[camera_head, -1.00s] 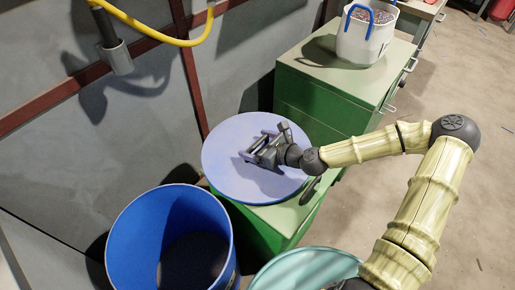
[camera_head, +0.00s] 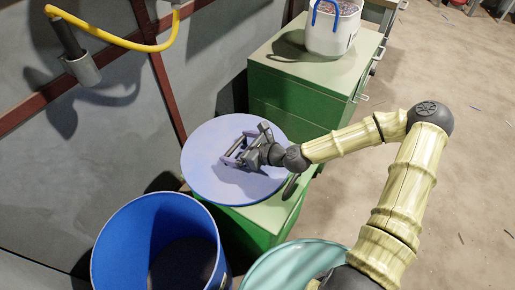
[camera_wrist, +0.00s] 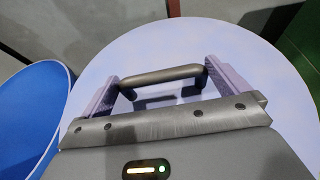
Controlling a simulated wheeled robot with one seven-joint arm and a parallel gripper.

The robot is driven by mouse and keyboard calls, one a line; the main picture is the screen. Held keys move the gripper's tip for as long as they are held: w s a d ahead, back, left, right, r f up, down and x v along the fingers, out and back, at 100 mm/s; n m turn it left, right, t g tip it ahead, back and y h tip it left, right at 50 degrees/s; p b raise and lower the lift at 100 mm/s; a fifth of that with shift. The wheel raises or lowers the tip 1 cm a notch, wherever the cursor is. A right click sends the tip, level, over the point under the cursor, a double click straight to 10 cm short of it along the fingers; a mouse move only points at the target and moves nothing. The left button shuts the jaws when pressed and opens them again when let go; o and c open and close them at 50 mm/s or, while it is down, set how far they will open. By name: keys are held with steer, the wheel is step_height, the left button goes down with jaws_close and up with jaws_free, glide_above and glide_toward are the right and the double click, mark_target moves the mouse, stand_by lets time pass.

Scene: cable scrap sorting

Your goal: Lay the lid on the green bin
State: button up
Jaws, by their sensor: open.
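The lid (camera_head: 210,178) is a flat lavender-blue disc lying on a low green cabinet. In the wrist view the lid (camera_wrist: 262,62) fills much of the picture, with a dark bar handle (camera_wrist: 160,76) standing on it. My gripper (camera_head: 240,148) is over the lid. In the wrist view my gripper (camera_wrist: 163,74) is open, one finger past each end of the handle; I cannot tell whether they touch it. The green bin (camera_head: 285,264) is the pale teal round one at the bottom edge, partly hidden by my arm; it looks uncovered.
An open blue bin (camera_head: 112,240) stands left of the green bin, close to the lid's cabinet (camera_head: 263,215). A taller green cabinet (camera_head: 290,95) behind carries a white bucket (camera_head: 330,35) with blue handles. A yellow hose (camera_head: 120,40) hangs by the wall. Floor on the right is mostly clear.

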steer(key=p+v, duration=0.2)
steer(key=v, duration=0.8)
steer(key=shift+s+d+r+p, duration=0.1)
steer(key=shift+s+d+p, duration=0.1)
steer(key=shift+p, duration=0.2)
steer(key=shift+w, duration=0.1)
